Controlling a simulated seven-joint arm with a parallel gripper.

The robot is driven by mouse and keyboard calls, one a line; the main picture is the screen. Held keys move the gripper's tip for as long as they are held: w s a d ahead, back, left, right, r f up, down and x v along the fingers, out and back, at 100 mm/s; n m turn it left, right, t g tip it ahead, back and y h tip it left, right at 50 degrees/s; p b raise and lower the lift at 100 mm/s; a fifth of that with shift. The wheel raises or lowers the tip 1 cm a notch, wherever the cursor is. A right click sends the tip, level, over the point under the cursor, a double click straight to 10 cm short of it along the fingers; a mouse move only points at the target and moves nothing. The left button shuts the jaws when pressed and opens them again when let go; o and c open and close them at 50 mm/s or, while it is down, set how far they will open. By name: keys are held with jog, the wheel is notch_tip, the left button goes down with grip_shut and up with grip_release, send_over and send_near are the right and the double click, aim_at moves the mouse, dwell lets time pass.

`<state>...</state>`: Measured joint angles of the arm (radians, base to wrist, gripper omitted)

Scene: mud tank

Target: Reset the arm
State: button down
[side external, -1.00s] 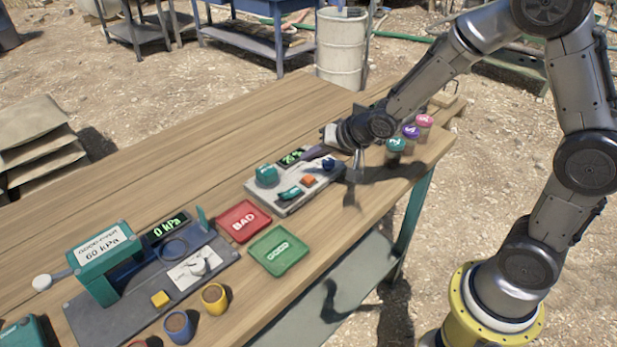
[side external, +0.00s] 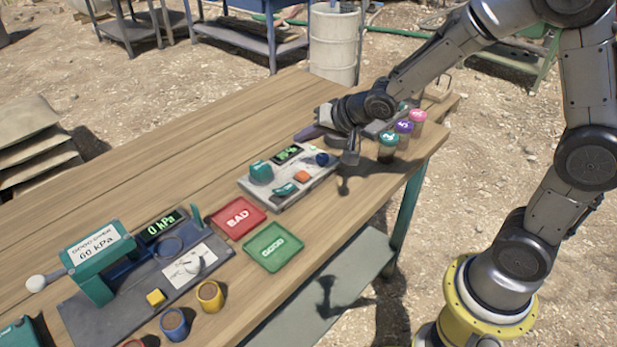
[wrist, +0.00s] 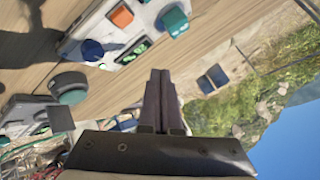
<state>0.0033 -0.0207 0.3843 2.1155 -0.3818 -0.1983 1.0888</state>
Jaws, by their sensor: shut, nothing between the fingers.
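My gripper (side external: 303,134) is shut and empty. In the side view its dark purple-grey fingers point left, above the table and beyond the grey control panel (side external: 288,178). They look clear of it. In the wrist view the closed fingers (wrist: 160,76) point up the picture, towards the panel with its blue knob (wrist: 92,50), orange button (wrist: 121,15) and lit display (wrist: 132,52). My forearm runs from the right over the far right end of the table (side external: 200,143), partly hiding another grey device (side external: 375,128).
Lidded jars (side external: 388,147) stand at the table's right end, close to my wrist. A red BAD tray (side external: 238,217), green GOOD tray (side external: 274,247) and pressure tester (side external: 95,256) reading 0 kPa stand nearer. Small cups (side external: 209,296) sit at the front edge. The table's left back is clear.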

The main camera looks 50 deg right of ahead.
jog(key=s+d+r+t+h, duration=0.1)
jog(key=s+r, duration=0.4)
jog(key=r, duration=0.2)
jog(key=s+d+r+t, duration=0.1)
jog(key=s+r, duration=0.3)
jog(key=r, duration=0.3)
jog(key=s+f+n+g, duration=0.3)
jog(key=s+n, duration=0.1)
jog(key=s, duration=0.6)
jog(key=s+f+n+g, duration=0.3)
jog(key=s, duration=0.7)
jog(key=shift+a+n, duration=0.25)
jog(key=shift+n, duration=0.15)
